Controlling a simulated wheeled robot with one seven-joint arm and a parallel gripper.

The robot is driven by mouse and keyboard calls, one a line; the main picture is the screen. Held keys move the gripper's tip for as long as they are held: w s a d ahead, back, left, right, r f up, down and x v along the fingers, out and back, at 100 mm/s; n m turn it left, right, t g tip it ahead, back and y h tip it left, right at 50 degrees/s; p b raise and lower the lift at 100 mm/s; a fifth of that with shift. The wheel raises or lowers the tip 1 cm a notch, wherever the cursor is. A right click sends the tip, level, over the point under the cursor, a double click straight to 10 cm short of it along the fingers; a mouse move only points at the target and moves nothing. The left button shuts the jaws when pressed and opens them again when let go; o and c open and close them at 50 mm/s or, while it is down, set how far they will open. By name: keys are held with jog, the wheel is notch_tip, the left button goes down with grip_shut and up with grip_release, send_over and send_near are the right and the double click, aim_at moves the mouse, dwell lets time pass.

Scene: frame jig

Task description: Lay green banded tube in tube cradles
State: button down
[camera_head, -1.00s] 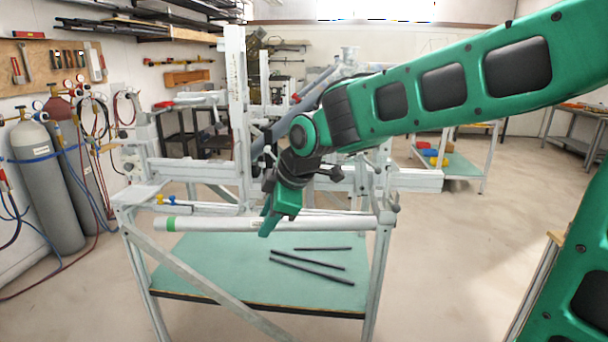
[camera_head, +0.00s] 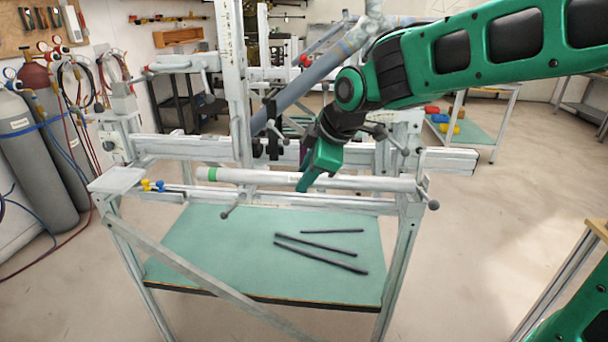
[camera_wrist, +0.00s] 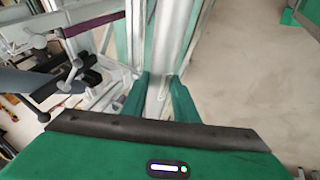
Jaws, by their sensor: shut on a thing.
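The green banded tube (camera_head: 255,177) is pale grey with a green band near its left end. It lies roughly level across the front of the frame jig (camera_head: 165,146). My gripper (camera_head: 305,183) is shut on the tube right of its middle, coming down from above. In the wrist view, the tube (camera_wrist: 160,92) runs between the two green fingers (camera_wrist: 158,104). In the head view the tube shows just above the jig's front rail; I cannot tell whether it touches anything. I cannot clearly make out the tube cradles.
A green lower shelf (camera_head: 220,245) holds several dark rods (camera_head: 320,262). Clamp handles stick out near the tube's right end. A white upright (camera_head: 238,90) and a thick grey-blue tube (camera_head: 310,78) stand behind. Gas cylinders (camera_head: 30,160) are at left. Floor at right is clear.

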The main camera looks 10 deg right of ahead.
jog(key=shift+d, duration=0.1)
jog(key=shift+w+d+f, duration=0.95)
jog(key=shift+w+f, duration=0.25)
jog(key=shift+w, duration=1.75)
jog(key=shift+w+d+f, duration=0.95)
jog(key=shift+w+f, duration=0.2)
jog(key=shift+w, duration=1.8)
jog(key=w+d+f, duration=0.1)
jog(key=d, duration=0.7)
jog(key=shift+d+f, duration=0.3)
jog(key=shift+f, duration=0.1)
